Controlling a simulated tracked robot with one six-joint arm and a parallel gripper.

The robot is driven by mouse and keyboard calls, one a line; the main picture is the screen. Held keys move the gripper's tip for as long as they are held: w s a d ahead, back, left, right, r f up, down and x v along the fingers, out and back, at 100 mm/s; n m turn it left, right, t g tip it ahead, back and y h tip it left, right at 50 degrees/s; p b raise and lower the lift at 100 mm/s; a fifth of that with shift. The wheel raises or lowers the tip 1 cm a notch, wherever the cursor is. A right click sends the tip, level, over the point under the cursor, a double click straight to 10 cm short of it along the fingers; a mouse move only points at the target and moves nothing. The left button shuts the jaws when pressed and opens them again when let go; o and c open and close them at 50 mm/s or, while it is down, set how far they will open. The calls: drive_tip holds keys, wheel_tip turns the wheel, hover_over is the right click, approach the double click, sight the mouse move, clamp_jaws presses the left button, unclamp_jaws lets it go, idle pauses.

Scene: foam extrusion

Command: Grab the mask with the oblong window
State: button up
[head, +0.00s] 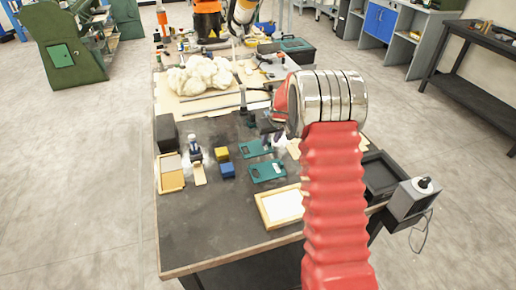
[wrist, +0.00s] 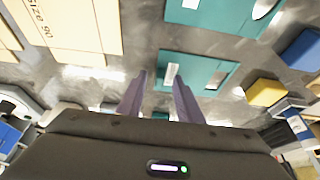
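Two teal masks lie flat on the dark tabletop. The far one (head: 255,148) shows in the wrist view (wrist: 200,85) just beyond my fingertips, with a narrow upright light slot and a small slanted slit. The near one (head: 265,173) shows at the top of the wrist view (wrist: 210,12), with a rounded white opening cut by the frame edge. I cannot tell surely which window is the oblong one. My gripper (wrist: 159,76) is open and empty, its fingers apart over the far mask's edge.
A yellow block (head: 221,153) and a blue block (head: 227,170) stand left of the masks. A wood-framed panel (head: 282,206) lies in front, and a black tray (head: 382,174) sits at right. White foam (head: 200,75) is piled at the back. The table's front left is clear.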

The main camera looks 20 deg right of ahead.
drive_tip(key=shift+w+f, duration=0.1)
drive_tip(key=shift+f, duration=0.1)
drive_tip(key=shift+c, duration=0.5)
clamp_jaws()
